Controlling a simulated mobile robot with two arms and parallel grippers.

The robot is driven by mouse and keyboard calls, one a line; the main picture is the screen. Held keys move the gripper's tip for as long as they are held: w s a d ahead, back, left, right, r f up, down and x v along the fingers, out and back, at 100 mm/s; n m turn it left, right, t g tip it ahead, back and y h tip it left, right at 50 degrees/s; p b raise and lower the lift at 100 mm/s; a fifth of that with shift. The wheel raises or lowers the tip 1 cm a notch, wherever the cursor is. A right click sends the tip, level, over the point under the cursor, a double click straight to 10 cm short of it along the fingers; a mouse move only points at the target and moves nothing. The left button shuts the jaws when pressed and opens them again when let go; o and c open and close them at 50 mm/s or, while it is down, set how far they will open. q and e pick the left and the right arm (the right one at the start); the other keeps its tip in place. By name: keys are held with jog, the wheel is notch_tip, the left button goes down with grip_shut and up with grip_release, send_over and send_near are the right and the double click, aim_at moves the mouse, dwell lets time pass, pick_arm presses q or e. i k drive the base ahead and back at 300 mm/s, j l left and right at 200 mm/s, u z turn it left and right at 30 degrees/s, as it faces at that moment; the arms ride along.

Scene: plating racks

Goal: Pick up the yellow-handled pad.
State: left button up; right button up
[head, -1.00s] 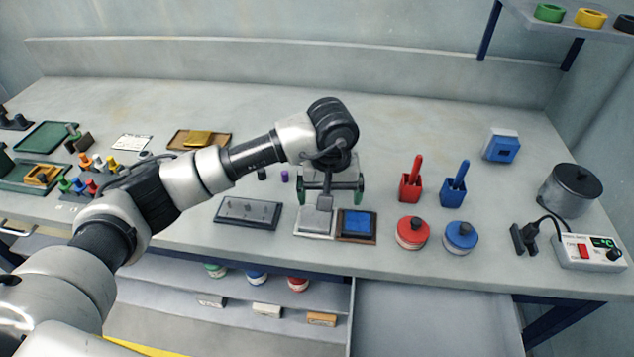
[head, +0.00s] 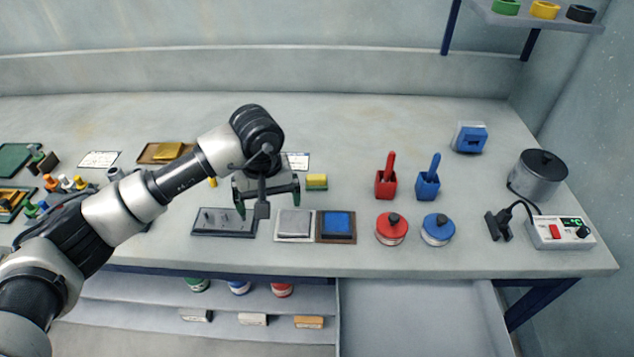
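A small yellow-topped block (head: 317,181) with a greenish lower part stands on the bench behind the blue pad; I cannot tell if it is the yellow-handled pad. Another small yellow piece (head: 212,182) shows beside my arm, mostly hidden. My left gripper (head: 267,197) hangs over the bench above the gap between the dark pin plate and the grey pad, fingers spread wide. A dark grey part hangs between its fingers; it looks like part of the gripper, and I see nothing clearly held. My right gripper is not in view.
A dark pin plate (head: 224,222), a grey pad (head: 294,223) and a blue pad (head: 337,224) lie along the front. Red (head: 386,184) and blue (head: 428,186) holders, lidded pots and a heater box (head: 560,234) stand right.

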aim_at(313, 181)
jog(key=i+j+z, duration=0.2)
jog(key=z, duration=0.2)
jog(key=i+j+z, duration=0.15)
jog(key=j+z, duration=0.25)
jog(key=i+j+z, duration=0.1)
jog(key=j+z, duration=0.3)
jog(key=j, duration=0.1)
